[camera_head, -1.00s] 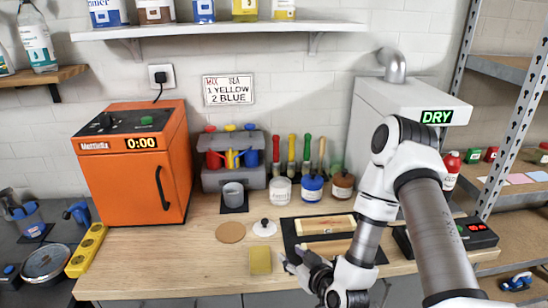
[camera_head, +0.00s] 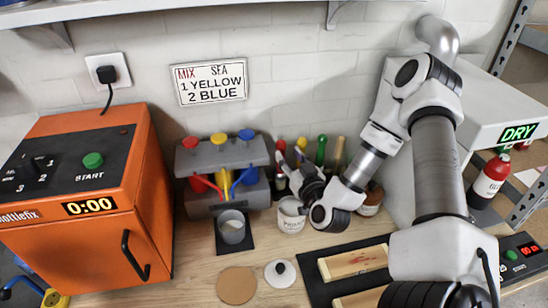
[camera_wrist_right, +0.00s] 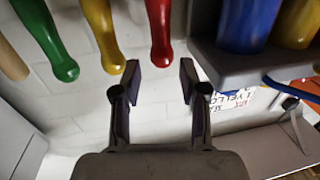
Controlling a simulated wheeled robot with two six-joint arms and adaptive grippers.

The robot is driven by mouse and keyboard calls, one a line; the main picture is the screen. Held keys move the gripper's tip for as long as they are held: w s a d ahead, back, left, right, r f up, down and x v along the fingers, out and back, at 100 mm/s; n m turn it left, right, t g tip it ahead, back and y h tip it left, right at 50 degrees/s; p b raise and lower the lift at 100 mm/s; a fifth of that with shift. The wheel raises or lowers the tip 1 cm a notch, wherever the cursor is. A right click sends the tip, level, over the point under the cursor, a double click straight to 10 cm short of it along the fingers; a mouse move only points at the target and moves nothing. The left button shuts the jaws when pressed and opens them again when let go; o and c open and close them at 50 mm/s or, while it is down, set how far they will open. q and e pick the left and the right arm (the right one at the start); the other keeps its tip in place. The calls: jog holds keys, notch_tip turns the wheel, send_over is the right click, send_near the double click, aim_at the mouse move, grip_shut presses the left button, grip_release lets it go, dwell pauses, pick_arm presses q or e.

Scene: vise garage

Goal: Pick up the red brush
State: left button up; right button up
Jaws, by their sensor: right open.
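The red brush (camera_head: 281,148) stands handle up at the back of the table, in front of the white wall. In the right wrist view its red handle (camera_wrist_right: 160,35) hangs from the top edge, and its rounded end lies just ahead of the gap between my fingers. My right gripper (camera_wrist_right: 160,80) is open and empty. My left gripper is not in view.
Beside the red brush stand brushes with yellow (camera_head: 301,144), green (camera_head: 321,150) and wooden (camera_head: 339,152) handles. A grey dispenser (camera_head: 220,155) is close on the left. A white jar (camera_head: 291,218) stands below the gripper. The orange oven (camera_head: 105,215) is further left.

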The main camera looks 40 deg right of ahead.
aim_at(283, 147)
jog(key=shift+w+r, duration=0.55)
jog(key=x, duration=0.3)
jog(key=p+x, duration=0.1)
jog(key=shift+w+d+f, duration=0.25)
jog(key=shift+w+f, duration=0.05)
jog(key=shift+f, duration=0.1)
jog(key=shift+w+f, duration=0.1)
jog(key=shift+w, duration=0.1)
jog(key=shift+s, duration=0.15)
jog(key=shift+s+a+r, duration=0.1)
jog(key=shift+s+r, duration=0.05)
jog(key=shift+r, duration=0.1)
jog(key=shift+c, duration=1.3)
jog(key=shift+s, duration=0.1)
grip_shut()
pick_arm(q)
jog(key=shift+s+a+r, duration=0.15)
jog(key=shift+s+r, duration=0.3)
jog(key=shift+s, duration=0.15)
